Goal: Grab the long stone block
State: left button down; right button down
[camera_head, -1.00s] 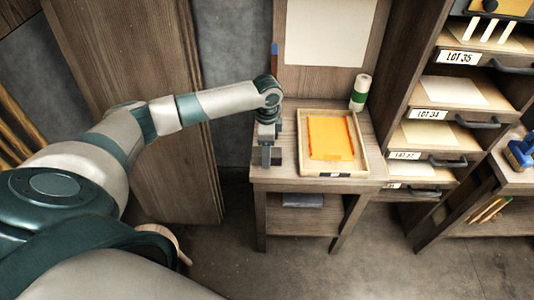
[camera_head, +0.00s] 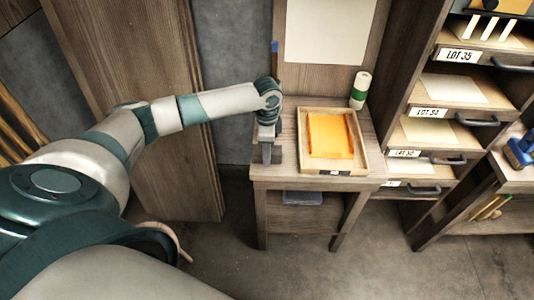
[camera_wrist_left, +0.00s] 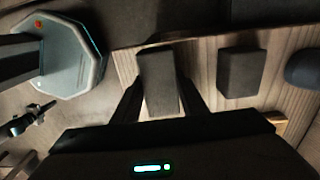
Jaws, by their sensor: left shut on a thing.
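In the left wrist view, a long grey stone block (camera_wrist_left: 158,78) stands out between the two dark fingers of my left gripper (camera_wrist_left: 160,104). The fingers are shut on its sides. A shorter, wider grey block (camera_wrist_left: 240,72) lies on the wooden table top to the right, apart from the gripper. In the head view my left gripper (camera_head: 267,140) points down at the left front edge of the small table (camera_head: 320,184). The blocks there are small and partly covered by the hand, so I cannot tell them apart. My right gripper is in neither view.
A wooden tray (camera_head: 362,160) with an orange sheet (camera_head: 328,136) sits right of the hand. A green-and-white roll (camera_head: 360,90) stands behind it. A drawer cabinet (camera_head: 405,115) stands on the right. Tall boards (camera_head: 165,60) lean on the wall at left.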

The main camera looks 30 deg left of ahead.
pick_arm(q)
jog(key=shift+r, duration=0.2)
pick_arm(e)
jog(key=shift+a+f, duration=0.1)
